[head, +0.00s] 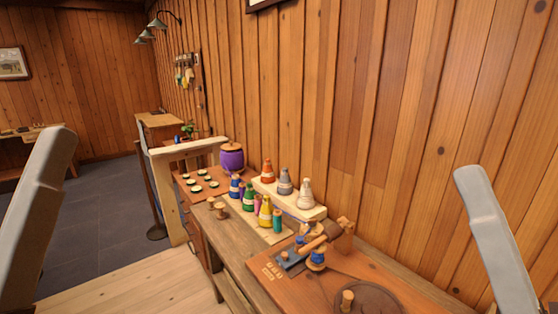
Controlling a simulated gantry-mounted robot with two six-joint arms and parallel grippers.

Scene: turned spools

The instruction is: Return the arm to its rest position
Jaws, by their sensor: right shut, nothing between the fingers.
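My right arm stands up at the right edge as a pale grey link. Only a dark sliver of my right gripper (491,309) shows at the bottom edge beside it; it is shut and empty, apart from everything on the bench. My left arm shows as a grey link at the left edge, and its gripper is out of view. On the bench, a wooden board (262,271) carries a blue plate (290,259), a blue-wound spool (317,257) and wooden parts. A round dark disc (371,302) with a wooden peg (347,298) is at the front.
Several coloured spools stand on a pale strip, including a yellow one (265,213) and a green one (249,200). Orange, grey and white cones stand on a cream block (300,211) by the wall. A purple pot (231,158) and small discs are farther back. Open floor lies left.

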